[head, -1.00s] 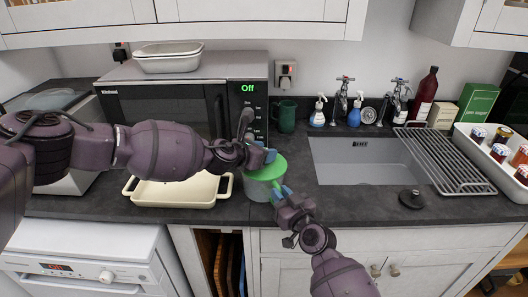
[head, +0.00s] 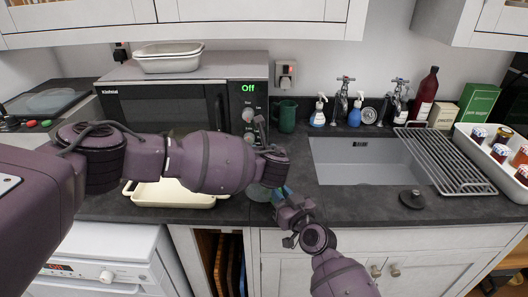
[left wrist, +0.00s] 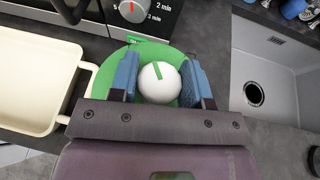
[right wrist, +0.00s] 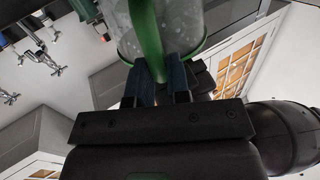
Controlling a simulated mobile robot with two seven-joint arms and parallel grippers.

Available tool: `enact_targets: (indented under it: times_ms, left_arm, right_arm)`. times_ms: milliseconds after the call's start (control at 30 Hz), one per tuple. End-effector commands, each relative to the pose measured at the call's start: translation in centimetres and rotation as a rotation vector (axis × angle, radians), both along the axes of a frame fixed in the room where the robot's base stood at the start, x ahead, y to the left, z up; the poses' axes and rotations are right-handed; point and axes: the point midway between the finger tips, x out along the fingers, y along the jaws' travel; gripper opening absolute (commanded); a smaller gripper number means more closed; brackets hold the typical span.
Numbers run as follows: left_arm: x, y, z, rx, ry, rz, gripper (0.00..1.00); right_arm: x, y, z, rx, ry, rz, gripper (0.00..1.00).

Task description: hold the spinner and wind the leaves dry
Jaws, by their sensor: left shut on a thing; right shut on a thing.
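The salad spinner (head: 259,193) stands on the dark counter in front of the microwave, mostly hidden by my left arm in the head view. The left wrist view shows its green lid (left wrist: 128,58) and a round white knob (left wrist: 160,85) with a green stripe on top. My left gripper (left wrist: 161,82) points down from above, its blue fingers shut on the knob. The right wrist view shows the clear bowl (right wrist: 187,28) with water drops and a green upright handle (right wrist: 148,38). My right gripper (head: 282,195) is shut on that handle at the spinner's front right. The leaves cannot be made out.
A cream tray (head: 165,195) lies just left of the spinner, under my left arm. The microwave (head: 165,105) stands close behind. The sink (head: 360,160) is to the right, with a black stopper (head: 411,199) in front. Counter near the stopper is clear.

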Motion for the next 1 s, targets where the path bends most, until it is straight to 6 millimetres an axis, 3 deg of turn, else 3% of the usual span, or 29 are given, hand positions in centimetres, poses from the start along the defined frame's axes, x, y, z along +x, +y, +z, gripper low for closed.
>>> enact_targets:
  times_ms: [500, 1000]
  left_arm:
    - [-0.17, -0.59, -0.03, -0.008, -0.004, 0.468, 0.20]
    - [-0.05, -0.50, 0.08, -0.008, -0.010, 0.726, 0.20]
  right_arm:
    - [-0.08, 0.24, -0.14, -0.002, 0.003, 0.005, 0.00]
    - [-0.11, 0.28, -0.15, -0.002, 0.004, 0.006, 0.00]
